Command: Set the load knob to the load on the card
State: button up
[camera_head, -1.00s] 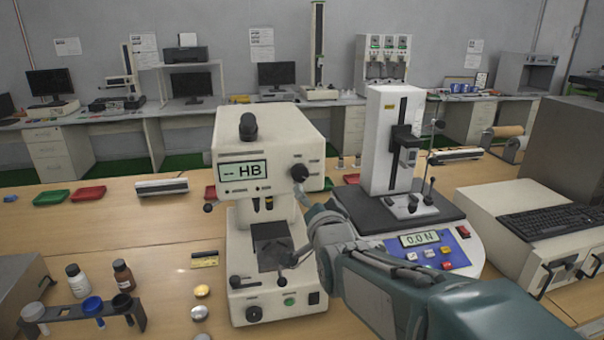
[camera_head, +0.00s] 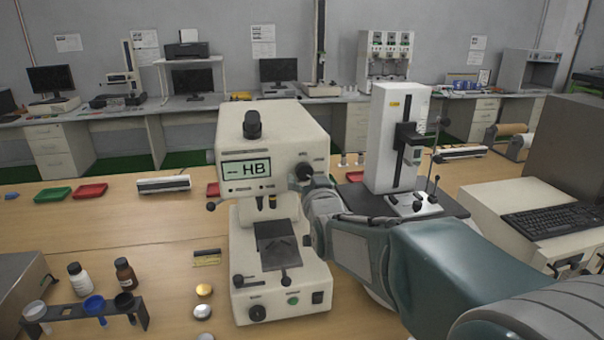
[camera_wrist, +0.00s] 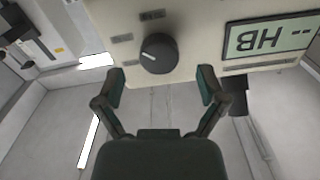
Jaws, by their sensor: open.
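The hardness tester (camera_head: 272,140) is a cream machine with a display (camera_head: 246,169) reading "-- HB". The dark round load knob (camera_head: 304,171) is on its front, right of the display. In the wrist view the picture is upside down; the knob (camera_wrist: 159,54) shows a white pointer line on its left part. My gripper (camera_wrist: 161,85) is open and empty, its two fingers either side of the knob's line and short of it, with no contact visible. In the head view my arm's end is just below and right of the knob. I cannot make out a readable load card.
A white test stand (camera_head: 398,140) stands right of the tester, its base partly behind my arm. A bottle rack (camera_head: 85,316), a small yellow-and-black item (camera_head: 207,257) and round samples (camera_head: 204,290) lie to the left. A keyboard (camera_head: 553,219) is at right.

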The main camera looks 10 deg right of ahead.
aim_at(305, 174)
jog(key=shift+w, duration=1.8)
jog(key=c, duration=1.1)
jog(key=shift+n, duration=1.2)
jog(key=shift+c, duration=0.2)
jog(key=o, duration=1.1)
jog(key=shift+o, duration=0.2)
jog(key=shift+s, duration=0.1)
